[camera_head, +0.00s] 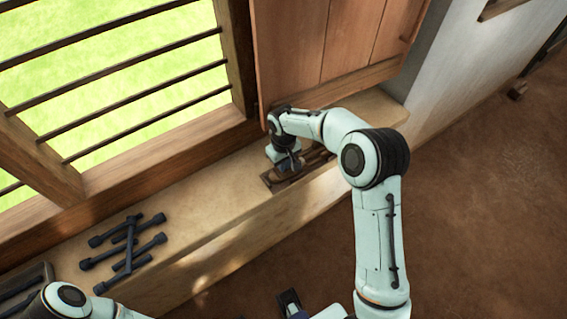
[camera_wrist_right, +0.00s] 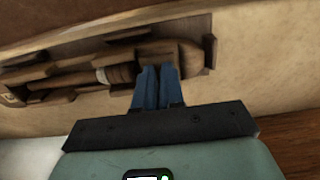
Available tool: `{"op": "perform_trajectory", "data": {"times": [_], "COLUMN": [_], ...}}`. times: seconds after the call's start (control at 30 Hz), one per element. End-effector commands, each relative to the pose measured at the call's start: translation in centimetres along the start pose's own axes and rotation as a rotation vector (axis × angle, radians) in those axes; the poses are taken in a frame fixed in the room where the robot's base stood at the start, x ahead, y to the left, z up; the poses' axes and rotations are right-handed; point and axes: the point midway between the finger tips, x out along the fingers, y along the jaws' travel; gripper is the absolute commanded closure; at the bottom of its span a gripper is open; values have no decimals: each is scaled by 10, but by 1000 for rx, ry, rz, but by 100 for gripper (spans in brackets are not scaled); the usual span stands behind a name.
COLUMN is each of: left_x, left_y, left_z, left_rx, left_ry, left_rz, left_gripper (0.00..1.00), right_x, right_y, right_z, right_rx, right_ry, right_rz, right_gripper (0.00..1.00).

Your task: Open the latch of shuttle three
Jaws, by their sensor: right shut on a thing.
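A dark wooden tray (camera_head: 267,182) with brown wooden shuttles lies on the ledge below the shutter. In the right wrist view a brown shuttle (camera_wrist_right: 120,74) with a ringed middle lies in the tray (camera_wrist_right: 208,22). My right gripper (camera_head: 285,170) reaches down onto the tray. In the right wrist view its blue fingers (camera_wrist_right: 158,72) are close together at the rounded right part of the shuttle, shut on it. The exact part between the fingertips, and any latch, is hidden.
Several dark rods with thick ends (camera_head: 128,242) lie crossed on the ledge (camera_head: 205,190). A dark framed tray (camera_head: 38,278) is at the lower left. A barred window (camera_head: 110,85) and a wooden shutter (camera_head: 300,45) stand behind. The brown floor (camera_head: 480,200) at right is mostly clear.

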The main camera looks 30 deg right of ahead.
Motion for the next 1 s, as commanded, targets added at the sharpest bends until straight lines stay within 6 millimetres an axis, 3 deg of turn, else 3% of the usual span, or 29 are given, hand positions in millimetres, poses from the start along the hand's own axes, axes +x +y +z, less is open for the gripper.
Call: {"op": "perform_trajectory", "data": {"times": [0.43,0.5,0.53,0.83,1.0], "left_x": [0,0,0,-1,-10], "left_y": [0,0,0,0,4], "left_z": [0,0,0,0,-1], "left_rx": [0,0,0,0,1], "left_ry": [0,0,0,0,3], "left_rz": [0,0,0,0,1], "left_gripper": [53,53,53,53,53], "right_x": [0,0,0,-2,-14], "right_y": [0,0,0,0,0], "right_z": [0,0,0,0,-1], "right_rx": [-10,-9,-9,-9,-9], "right_ry": [1,1,1,1,2], "right_rz": [0,0,0,0,0], "right_gripper": [100,72,66,66,66]}}
